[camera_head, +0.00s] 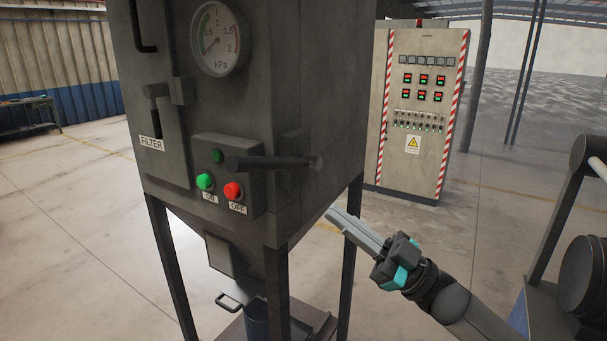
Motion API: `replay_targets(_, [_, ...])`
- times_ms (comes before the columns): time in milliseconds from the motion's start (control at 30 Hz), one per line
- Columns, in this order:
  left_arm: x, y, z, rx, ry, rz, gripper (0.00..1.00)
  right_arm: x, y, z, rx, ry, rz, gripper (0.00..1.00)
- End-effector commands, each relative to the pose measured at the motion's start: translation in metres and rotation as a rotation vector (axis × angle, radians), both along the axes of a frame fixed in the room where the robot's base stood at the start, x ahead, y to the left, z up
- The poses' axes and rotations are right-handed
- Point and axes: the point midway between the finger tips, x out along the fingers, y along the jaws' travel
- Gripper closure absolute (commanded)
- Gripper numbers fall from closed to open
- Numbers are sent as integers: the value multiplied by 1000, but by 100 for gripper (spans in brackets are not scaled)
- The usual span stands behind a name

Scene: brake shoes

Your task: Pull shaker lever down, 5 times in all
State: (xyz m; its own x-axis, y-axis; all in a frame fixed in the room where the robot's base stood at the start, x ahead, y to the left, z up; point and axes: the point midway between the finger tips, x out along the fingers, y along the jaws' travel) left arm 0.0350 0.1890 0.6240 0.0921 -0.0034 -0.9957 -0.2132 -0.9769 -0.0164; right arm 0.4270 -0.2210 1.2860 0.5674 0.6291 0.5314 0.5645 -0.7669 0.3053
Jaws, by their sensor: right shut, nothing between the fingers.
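The shaker lever, a dark horizontal bar (272,162), juts from the side of the grey filter cabinet (265,75). Its grip end points left in the picture, and its other end meets a mount on the cabinet's right face. My right gripper (333,215) is below and to the right of the lever, apart from it. Its long grey fingers are shut with nothing between them and point up and left. My left gripper is not in view.
A panel (226,172) with green and red buttons sits behind the lever. A pressure gauge (217,40) is above. The cabinet stands on dark legs (277,295) over a bucket (257,318). A striped control cabinet (415,170) stands behind. Dark machinery (585,275) is at right.

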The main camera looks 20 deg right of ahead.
Motion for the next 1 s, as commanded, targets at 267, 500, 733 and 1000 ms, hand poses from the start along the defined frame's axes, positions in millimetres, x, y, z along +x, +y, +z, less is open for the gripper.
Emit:
replay_targets(267, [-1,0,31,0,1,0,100,-1,-3,53,218,109,-4,100])
replay_targets(500, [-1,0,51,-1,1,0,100,3,0,72,371,273,7,100])
replay_targets(733, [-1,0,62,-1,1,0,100,4,6,73,446,395,22,100])
replay_targets(1000, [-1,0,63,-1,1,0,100,4,8,71,463,428,26,100])
